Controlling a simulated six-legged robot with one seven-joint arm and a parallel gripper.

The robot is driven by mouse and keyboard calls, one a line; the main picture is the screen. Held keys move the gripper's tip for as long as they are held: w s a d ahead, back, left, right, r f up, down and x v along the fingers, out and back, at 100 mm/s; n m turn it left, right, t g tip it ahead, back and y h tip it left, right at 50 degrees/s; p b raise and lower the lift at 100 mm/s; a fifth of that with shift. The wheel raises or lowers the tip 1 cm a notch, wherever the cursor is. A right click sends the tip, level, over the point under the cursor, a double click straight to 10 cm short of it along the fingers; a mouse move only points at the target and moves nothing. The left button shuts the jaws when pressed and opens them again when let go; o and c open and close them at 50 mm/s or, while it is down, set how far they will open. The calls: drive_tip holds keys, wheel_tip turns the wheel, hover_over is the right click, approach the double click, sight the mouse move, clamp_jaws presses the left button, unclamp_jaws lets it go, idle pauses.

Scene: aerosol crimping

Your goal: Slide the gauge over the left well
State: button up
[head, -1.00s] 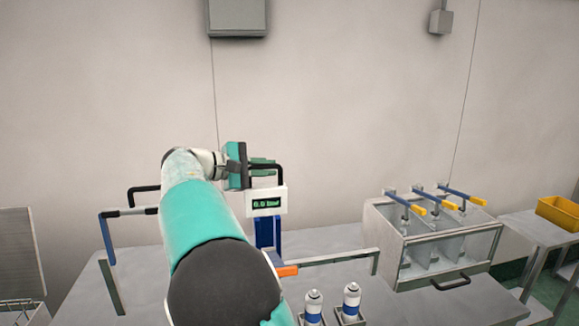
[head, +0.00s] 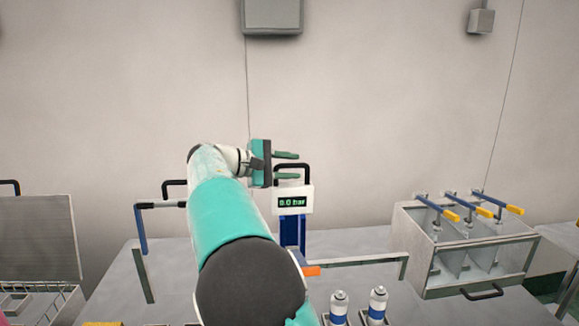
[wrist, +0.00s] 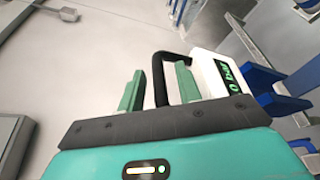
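A glass-fronted tank (head: 468,265) with compartments and blue, yellow-tipped levers stands at the right. I cannot tell which opening is the left well.
Two white and blue cans (head: 339,306) (head: 378,304) stand in holders at the front of the bench (head: 120,290). A rail (head: 355,262) runs right of the gauge post, near an orange tip (head: 311,271). A blue and black bent bar (head: 141,228) stands at left.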

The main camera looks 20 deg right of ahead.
drive_tip(key=v, duration=1.3)
drive_tip(key=shift+a, duration=0.2)
drive_tip(key=shift+r, duration=0.15)
drive_tip(key=s+d+f+m+t+y, duration=0.1)
drive_tip(key=s+d+f+y, duration=0.3)
drive_tip(key=s, duration=0.2)
drive_tip(key=s+d+f+t+y, duration=0.1)
drive_tip(key=s+d+f+y, duration=0.25)
drive_tip(key=s, duration=0.25)
drive_tip(key=s+a+f+m+t+y, duration=0.1)
drive_tip(key=s+a+f+y, duration=0.1)
drive_tip(key=s, duration=0.5)
drive_tip(key=s+a+f+m+t+y, duration=0.1)
drive_tip(key=s+a+f+m+y, duration=0.1)
drive_tip(key=s+f, duration=0.4)
drive_tip(key=s+a+f+m+t+y, duration=0.1)
drive_tip(key=s+a+f+y, duration=0.3)
drive_tip(key=s, duration=0.5)
drive_tip(key=shift+s+a+f+m+t, duration=0.3)
drive_tip(key=shift+a+f+m, duration=0.15)
drive_tip(key=shift+m, duration=0.25)
